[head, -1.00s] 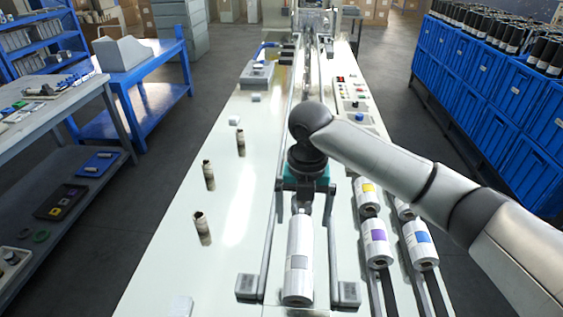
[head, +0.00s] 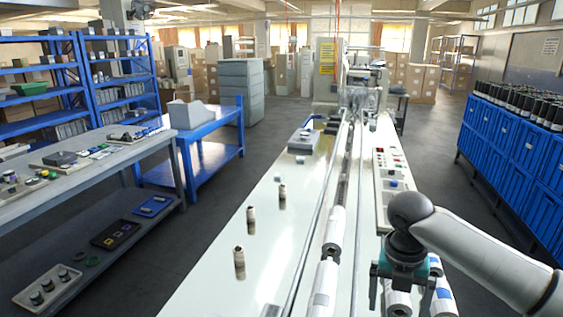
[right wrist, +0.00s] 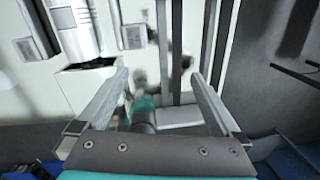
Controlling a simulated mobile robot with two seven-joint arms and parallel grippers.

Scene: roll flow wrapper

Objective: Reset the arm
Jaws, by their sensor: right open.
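My right gripper (head: 401,302) hangs from the right arm at the lower right of the head view, above the rolls on the right of the table. In the right wrist view the same gripper (right wrist: 158,75) has its two fingers spread with nothing gripped between them. White film rolls lie in the centre channel: one farther roll (head: 334,230) and one nearer roll (head: 322,288). Other white rolls, such as one with a blue label (head: 443,298), lie by the gripper, partly hidden by it. A roll (right wrist: 75,22) also shows in the right wrist view. My left gripper is out of view.
The long white table (head: 215,285) carries several small upright cylinders, one nearest (head: 239,262), and a control panel (head: 394,178). Blue crates (head: 500,140) stand at right, a grey bench (head: 60,185) at left. Floor aisles separate them from the table.

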